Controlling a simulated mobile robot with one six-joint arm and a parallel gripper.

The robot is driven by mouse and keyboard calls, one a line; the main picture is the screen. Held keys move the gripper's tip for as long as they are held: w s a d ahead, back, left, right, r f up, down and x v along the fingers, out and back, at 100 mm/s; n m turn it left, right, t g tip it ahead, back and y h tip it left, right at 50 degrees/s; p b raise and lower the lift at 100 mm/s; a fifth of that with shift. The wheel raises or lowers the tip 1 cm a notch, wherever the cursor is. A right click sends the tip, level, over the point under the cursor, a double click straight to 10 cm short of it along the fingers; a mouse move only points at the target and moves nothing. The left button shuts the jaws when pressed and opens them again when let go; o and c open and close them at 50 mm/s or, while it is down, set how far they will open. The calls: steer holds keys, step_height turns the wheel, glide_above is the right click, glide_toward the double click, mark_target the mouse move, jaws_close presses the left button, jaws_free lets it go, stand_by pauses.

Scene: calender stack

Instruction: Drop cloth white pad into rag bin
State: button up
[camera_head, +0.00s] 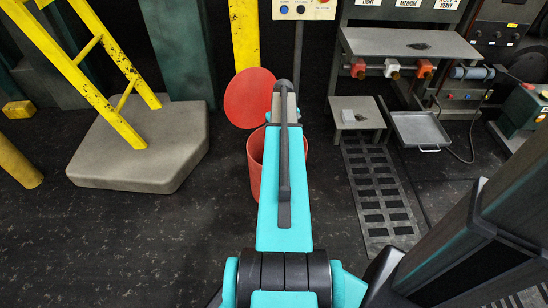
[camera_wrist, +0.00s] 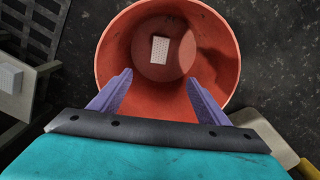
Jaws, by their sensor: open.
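The red round rag bin (camera_head: 255,160) stands on the floor, partly hidden behind my arm in the head view. The wrist view looks down into the bin (camera_wrist: 118,58). A small white dotted pad (camera_wrist: 160,50) lies flat on the bin's bottom, apart from my fingers. My gripper (camera_wrist: 158,77) is over the bin with its two purple fingers spread and nothing between them. The head view does not show the fingertips.
A red round lid (camera_head: 249,97) stands open behind the bin. To the right, a small grey stand (camera_head: 346,104) carries a pale block (camera_head: 348,115), beside a metal tray (camera_head: 415,128). A yellow ladder (camera_head: 85,62) rises from a grey slab (camera_head: 145,145) at left.

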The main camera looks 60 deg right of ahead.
step_height(320, 180, up, 12)
steer(key=p, duration=0.2)
steer(key=shift+f, duration=0.15)
stand_by(0.9)
